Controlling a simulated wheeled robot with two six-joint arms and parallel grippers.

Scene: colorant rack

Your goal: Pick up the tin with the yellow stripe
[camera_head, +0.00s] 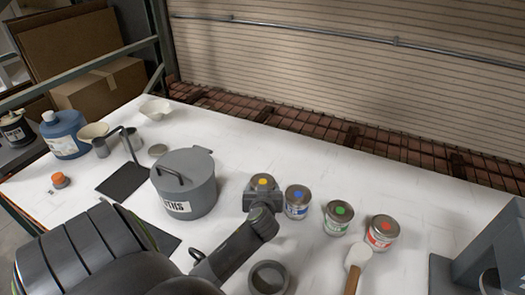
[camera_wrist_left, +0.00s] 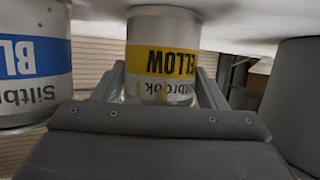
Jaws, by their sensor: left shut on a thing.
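The tin with the yellow stripe (camera_head: 263,181) stands between the grey pot and the blue tin, its yellow-dotted lid showing. My left gripper (camera_head: 262,192) is around its body and shut on it. In the left wrist view the yellow-striped tin (camera_wrist_left: 162,58) appears upside down, with a finger of my left gripper (camera_wrist_left: 161,92) on each side. The tin looks upright at table level; I cannot tell whether its base touches the table. My right gripper is not in view.
The blue tin (camera_head: 297,203) is close on the right, then the green tin (camera_head: 338,219) and red tin (camera_head: 382,233). A grey lidded pot (camera_head: 186,185) stands close on the left. A white-headed spatula (camera_head: 357,257) lies in front. The table behind the tins is clear.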

